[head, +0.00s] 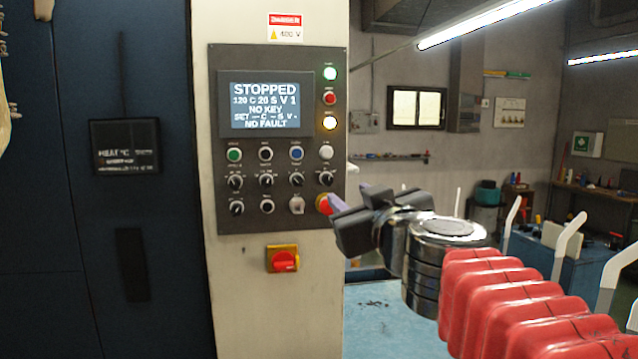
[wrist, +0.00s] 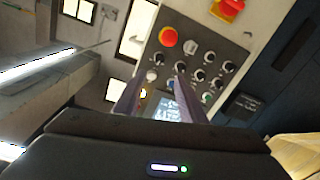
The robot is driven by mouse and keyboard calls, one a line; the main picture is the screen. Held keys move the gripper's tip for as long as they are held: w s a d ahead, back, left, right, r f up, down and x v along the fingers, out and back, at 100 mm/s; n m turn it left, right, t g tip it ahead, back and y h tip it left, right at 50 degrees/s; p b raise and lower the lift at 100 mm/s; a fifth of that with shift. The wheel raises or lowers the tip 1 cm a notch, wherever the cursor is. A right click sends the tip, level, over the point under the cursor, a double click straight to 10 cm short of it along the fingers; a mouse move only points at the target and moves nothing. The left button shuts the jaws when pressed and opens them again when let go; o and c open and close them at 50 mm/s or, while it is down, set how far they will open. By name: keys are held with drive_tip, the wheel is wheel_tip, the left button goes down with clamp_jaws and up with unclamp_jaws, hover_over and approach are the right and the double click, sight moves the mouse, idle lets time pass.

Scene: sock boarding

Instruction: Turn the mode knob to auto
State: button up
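The control panel (head: 225,140) has a row of black selector knobs below its push buttons, including the knobs (head: 235,182), (head: 266,181), (head: 297,179) and (head: 326,178). Another black knob (head: 236,208) is at lower left. Their labels are too small to read, so I cannot tell which is the mode knob or its setting. My gripper (head: 352,199) is in front of the panel's lower right, beside the red emergency stop. In the wrist view my gripper (wrist: 155,88) has its fingers apart, with nothing between them but the panel beyond. The knobs (wrist: 197,75) show past the fingertips.
The screen (head: 265,105) reads STOPPED, NO KEY and NO FAULT. The red emergency stop (head: 324,204) is at the panel's lower right, partly behind my gripper; it also shows in the wrist view (wrist: 168,37). A red rotary switch (head: 284,260) is below the panel.

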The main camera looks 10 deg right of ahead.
sight(329, 181)
drive_tip(key=shift+w, duration=0.15)
drive_tip(key=shift+w+a, duration=0.15)
drive_tip(key=shift+w, duration=3.25)
drive_tip(key=shift+w+a, duration=0.15)
drive_tip(key=shift+w, duration=3.2)
drive_tip(key=shift+c, duration=0.3)
clamp_jaws()
drive_tip(key=shift+a, duration=0.15)
